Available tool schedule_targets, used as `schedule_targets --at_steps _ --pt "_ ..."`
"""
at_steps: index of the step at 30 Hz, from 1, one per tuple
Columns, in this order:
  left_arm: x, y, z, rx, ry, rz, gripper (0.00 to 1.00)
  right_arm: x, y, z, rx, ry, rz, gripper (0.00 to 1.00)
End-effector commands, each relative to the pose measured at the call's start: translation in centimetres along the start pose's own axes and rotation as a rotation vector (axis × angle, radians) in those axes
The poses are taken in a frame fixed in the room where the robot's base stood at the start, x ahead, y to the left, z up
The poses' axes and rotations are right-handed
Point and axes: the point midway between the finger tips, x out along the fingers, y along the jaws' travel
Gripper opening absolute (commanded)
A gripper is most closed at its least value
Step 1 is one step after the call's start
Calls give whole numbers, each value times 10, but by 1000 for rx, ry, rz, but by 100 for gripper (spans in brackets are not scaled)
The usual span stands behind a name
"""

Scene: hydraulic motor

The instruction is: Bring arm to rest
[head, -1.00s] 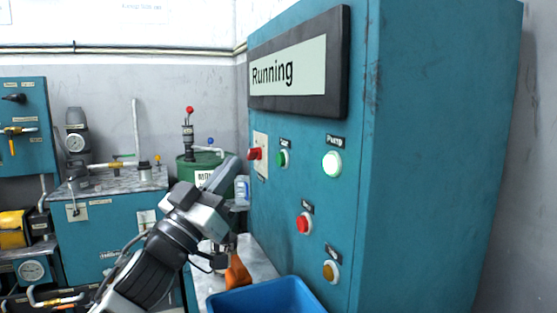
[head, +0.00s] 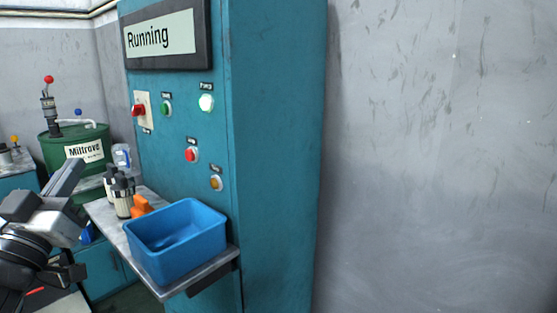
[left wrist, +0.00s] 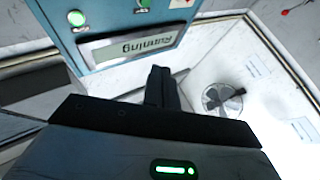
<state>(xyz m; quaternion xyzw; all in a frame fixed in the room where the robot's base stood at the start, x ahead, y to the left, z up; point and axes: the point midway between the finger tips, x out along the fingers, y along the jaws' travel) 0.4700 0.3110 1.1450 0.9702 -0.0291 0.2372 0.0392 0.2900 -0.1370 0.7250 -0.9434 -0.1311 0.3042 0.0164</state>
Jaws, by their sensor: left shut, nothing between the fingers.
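My left gripper (head: 72,168) is at the left edge of the head view, its fingers pointing up and to the right. It is apart from the teal control cabinet (head: 275,150) and touches nothing that I can see. In the left wrist view its fingers (left wrist: 160,72) are shut together with nothing between them. The cabinet's display (head: 160,38) reads "Running". Below it are a red switch (head: 138,110), a green button (head: 165,108), a brightly lit pump button (head: 206,102), a red button (head: 190,155) and an amber button (head: 216,183). My right gripper is not in view.
A blue bin (head: 178,240) stands on a grey shelf (head: 215,263) in front of the cabinet. Black and white bottle-like parts (head: 122,197) and an orange item (head: 141,205) are behind it. A green drum (head: 70,147) stands behind my gripper. A bare grey wall (head: 440,150) fills the right.

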Motion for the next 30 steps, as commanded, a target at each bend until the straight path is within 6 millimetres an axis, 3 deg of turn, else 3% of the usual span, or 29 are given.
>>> schedule_targets --at_steps 7,11,15,18,24,30 --pt "-40 -5 77 24 -275 -140 0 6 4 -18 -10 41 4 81" --pt "-78 -2 126 50 -485 -203 0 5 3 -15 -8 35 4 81" --pt "-148 12 185 89 -815 -240 0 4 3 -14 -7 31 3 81" --pt "-203 28 215 115 -1047 -224 0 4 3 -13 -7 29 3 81" --pt "-280 57 238 141 -1358 -145 0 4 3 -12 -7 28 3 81" --pt "-338 82 242 145 -1579 -46 0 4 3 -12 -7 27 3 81"
